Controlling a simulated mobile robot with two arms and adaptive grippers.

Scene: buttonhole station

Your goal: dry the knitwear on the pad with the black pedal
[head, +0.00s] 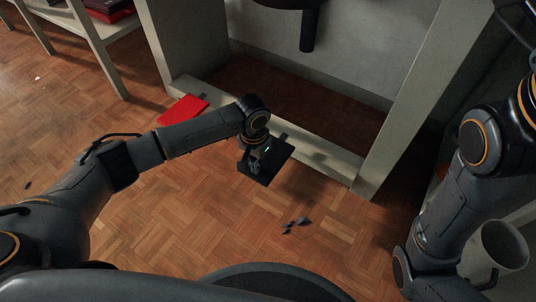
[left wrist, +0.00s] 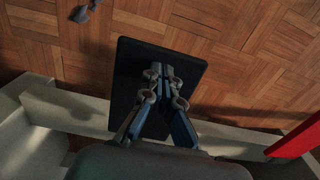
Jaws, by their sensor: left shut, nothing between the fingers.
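The black pedal (head: 275,165) is a flat dark plate on the floor by the low grey crossbar. In the left wrist view the black pedal (left wrist: 130,75) fills the middle, with my left gripper (left wrist: 164,72) over it. In the head view my left gripper (head: 255,166) points down at the pedal's left part, fingers together and empty. I cannot tell whether the fingertips touch the pedal. A red pedal (head: 183,109) lies to the left. The knitwear and pad are not in view. My right arm shows at the right; its gripper does not.
The grey crossbar (head: 325,158) and a grey side panel (head: 408,105) stand behind and right of the pedal. Small dark scraps (head: 295,224) lie on the parquet (head: 200,220). A pale cylindrical container (head: 500,246) is at the lower right. A shelf stands at the upper left.

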